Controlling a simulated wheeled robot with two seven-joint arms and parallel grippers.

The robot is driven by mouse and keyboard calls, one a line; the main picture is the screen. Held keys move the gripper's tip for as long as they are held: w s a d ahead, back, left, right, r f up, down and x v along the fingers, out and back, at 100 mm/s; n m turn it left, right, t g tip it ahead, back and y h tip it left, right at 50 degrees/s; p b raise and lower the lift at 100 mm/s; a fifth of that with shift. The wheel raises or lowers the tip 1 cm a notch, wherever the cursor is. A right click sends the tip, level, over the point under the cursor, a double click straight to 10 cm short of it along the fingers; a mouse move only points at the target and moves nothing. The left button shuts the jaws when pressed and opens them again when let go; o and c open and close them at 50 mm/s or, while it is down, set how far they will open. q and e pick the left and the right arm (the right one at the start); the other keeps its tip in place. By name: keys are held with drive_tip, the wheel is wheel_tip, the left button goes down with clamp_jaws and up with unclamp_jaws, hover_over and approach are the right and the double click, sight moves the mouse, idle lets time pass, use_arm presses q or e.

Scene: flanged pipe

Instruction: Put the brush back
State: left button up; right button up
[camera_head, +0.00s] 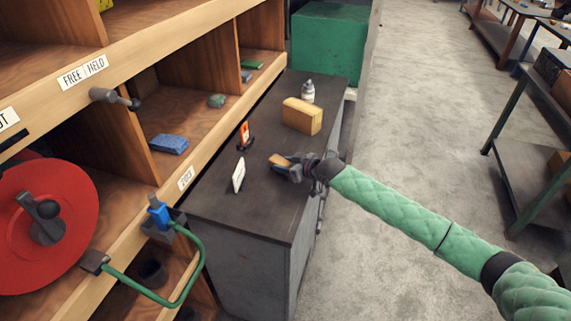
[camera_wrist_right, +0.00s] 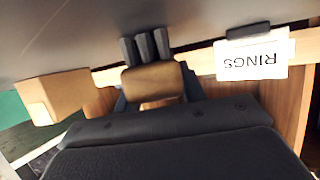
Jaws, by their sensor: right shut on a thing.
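The brush (camera_head: 279,160) shows in the head view as a small brown piece at the tip of my right gripper (camera_head: 293,169). The gripper is shut on it over the dark bench top; I cannot tell whether the brush touches the top. In the right wrist view the brush (camera_wrist_right: 153,79) has a brown wooden body between the jaws, with dark bristle tufts pointing towards the grey surface at the top of the picture. My right arm comes in from the lower right. My left gripper is not in view.
On the bench top (camera_head: 262,205) stand a white card (camera_head: 239,175), reading RINGS in the wrist view, an orange-and-black item (camera_head: 245,135), a tan block (camera_head: 302,116) and a bottle (camera_head: 308,92). Wooden shelves (camera_head: 190,90) with a red disc (camera_head: 40,225) and a green hose (camera_head: 190,285) stand left.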

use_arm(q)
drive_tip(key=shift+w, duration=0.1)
use_arm(e)
drive_tip(key=shift+f, duration=0.1)
drive_tip(key=o, duration=1.1)
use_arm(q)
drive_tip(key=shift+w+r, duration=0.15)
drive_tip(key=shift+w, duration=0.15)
use_arm(e)
drive_tip(key=shift+d, duration=0.1)
drive_tip(key=shift+s+d+r+b, duration=0.2)
drive_tip(key=shift+s+d+b, duration=0.15)
drive_tip(key=b+v, duration=0.1)
drive_tip(key=v, duration=0.1)
drive_tip(key=shift+s+d+r, duration=0.15)
drive_tip(key=shift+s+d, duration=0.05)
drive_tip(key=shift+d, duration=0.05)
drive_tip(key=b+v, duration=0.2)
drive_tip(key=v, duration=0.4)
drive_tip(key=shift+s+d+r, duration=0.15)
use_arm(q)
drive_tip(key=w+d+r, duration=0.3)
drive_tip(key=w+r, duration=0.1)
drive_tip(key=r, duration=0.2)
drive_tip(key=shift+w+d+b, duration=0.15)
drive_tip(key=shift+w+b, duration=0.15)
use_arm(e)
drive_tip(key=shift+v, duration=0.85)
